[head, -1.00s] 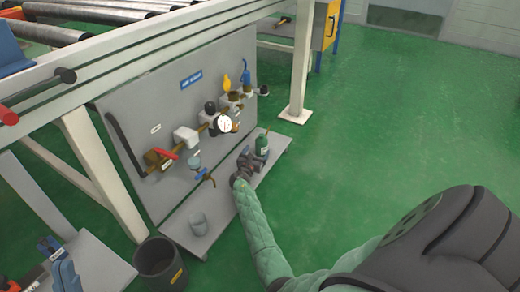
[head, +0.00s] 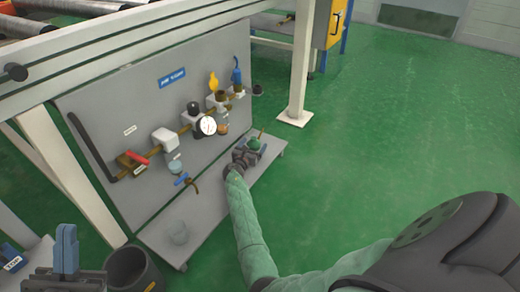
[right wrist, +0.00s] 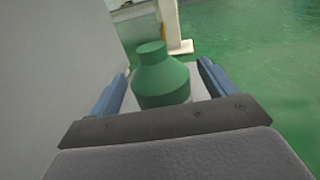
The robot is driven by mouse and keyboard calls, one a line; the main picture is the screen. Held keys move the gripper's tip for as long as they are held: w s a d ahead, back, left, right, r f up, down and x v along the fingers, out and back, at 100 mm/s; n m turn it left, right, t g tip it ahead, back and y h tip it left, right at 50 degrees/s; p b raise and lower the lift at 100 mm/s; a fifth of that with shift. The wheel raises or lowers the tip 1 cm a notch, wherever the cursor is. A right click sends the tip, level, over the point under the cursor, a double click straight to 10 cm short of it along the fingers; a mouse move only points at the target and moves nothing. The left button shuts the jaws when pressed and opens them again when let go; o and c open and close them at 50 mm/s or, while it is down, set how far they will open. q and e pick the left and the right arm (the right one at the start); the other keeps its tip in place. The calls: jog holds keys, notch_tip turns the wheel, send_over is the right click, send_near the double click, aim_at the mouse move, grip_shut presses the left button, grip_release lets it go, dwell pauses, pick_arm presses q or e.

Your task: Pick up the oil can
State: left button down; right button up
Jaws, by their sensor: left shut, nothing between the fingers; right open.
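The oil can is a green bottle with a short neck (right wrist: 162,82), upright in the right wrist view. In the head view its green top (head: 254,146) shows at the far end of the panel's grey base shelf, partly hidden by my right gripper. My right gripper (head: 244,156) is open. In the right wrist view its two blue fingers (right wrist: 162,90) stand on either side of the can, with a gap visible on each side. The can's lower part is hidden behind the gripper body. My left gripper (head: 66,250) is shut and empty at the lower left, far from the can.
An upright grey panel (head: 130,105) with valves and a round gauge (head: 207,126) stands left of the can. A dark bucket (head: 118,262) is at lower left. Green floor on the right is open.

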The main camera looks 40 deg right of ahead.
jog(key=shift+w+d, duration=0.1)
jog(key=shift+d, duration=0.1)
jog(key=shift+r, duration=0.1)
jog(key=c, duration=1.3)
jog(key=shift+o, duration=0.2)
